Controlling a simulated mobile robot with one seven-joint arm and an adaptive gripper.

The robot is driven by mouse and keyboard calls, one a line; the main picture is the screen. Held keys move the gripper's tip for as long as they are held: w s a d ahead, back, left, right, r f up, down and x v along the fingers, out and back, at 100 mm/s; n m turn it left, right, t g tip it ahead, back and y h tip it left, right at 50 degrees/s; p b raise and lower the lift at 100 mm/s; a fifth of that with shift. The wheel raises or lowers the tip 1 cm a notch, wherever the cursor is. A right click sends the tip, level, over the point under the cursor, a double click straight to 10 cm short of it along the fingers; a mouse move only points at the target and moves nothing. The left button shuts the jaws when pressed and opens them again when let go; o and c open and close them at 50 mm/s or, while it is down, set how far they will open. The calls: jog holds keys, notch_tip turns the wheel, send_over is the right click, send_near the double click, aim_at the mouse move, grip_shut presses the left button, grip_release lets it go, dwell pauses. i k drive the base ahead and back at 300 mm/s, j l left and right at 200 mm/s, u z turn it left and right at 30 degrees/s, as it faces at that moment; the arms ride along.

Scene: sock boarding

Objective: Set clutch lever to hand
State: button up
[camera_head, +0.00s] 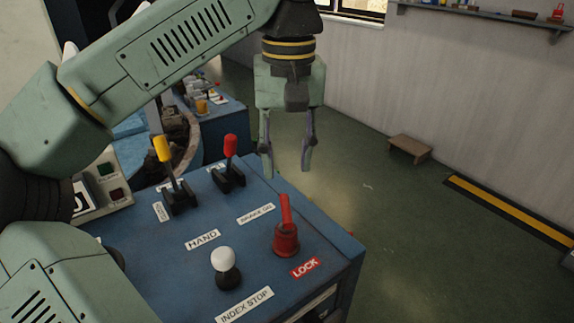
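A blue control panel (150,250) carries several controls. A lever with a yellow grip (163,149) stands in a black slotted base at the back left, tilted a little to the left. A lever with a red grip (231,146) stands nearly upright in a similar base to its right. A white label reading HAND (202,239) lies in front of them. Which lever is the clutch cannot be told; the small labels by the bases are partly hidden or unreadable. My gripper (286,171) points down, open and empty, right of the red-grip lever and apart from it.
A red handle (286,240) stands by a LOCK label (305,268). A white knob (223,259) stands by an INDEX STOP label (244,305). My arm crosses the upper left. Green floor is clear to the right, with a small wooden stool (410,147).

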aim_at(161, 146)
jog(key=k, duration=1)
